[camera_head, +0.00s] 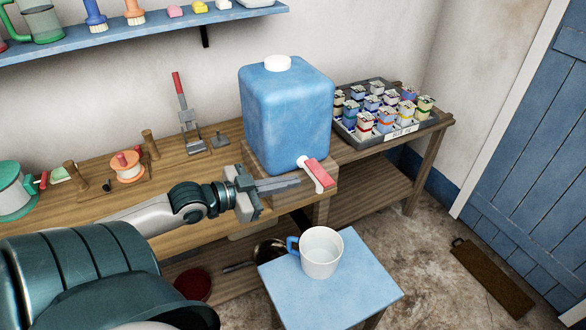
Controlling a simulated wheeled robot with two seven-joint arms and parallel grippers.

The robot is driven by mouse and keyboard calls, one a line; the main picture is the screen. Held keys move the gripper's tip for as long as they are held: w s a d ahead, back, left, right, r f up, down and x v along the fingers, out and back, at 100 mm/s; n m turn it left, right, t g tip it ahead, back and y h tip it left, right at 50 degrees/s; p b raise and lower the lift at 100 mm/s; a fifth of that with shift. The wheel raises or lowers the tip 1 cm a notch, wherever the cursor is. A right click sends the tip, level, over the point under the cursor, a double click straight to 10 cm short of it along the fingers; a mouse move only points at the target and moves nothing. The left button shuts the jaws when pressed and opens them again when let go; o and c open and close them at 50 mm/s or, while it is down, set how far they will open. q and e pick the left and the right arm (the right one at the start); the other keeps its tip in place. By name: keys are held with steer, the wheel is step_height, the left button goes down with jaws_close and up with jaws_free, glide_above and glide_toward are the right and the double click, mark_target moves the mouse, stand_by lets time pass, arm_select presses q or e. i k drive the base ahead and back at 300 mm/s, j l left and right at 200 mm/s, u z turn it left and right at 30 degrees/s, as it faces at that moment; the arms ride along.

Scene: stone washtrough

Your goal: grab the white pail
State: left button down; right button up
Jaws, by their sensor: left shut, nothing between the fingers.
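The white pail (321,252), cup-shaped with a blue handle on its left side, stands upright and open at the top on a small blue stool (335,290). It looks empty inside. My left gripper (290,183) is shut with nothing in it. It is above and behind the pail in the picture, apart from it, in front of the lower part of a blue water container (287,110). Its fingertips point right toward the container's tap with a red lever (318,172); I cannot tell whether they touch. My right gripper is not in view.
A wooden bench (180,165) runs behind, holding a tray of small cartons (385,108), a lever tool (188,115) and spools (127,165). A dark pan (268,252) and a red bowl (193,285) sit lower, beside the stool.

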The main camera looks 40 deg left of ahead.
mark_target(321, 247)
steer(key=u, duration=1.05)
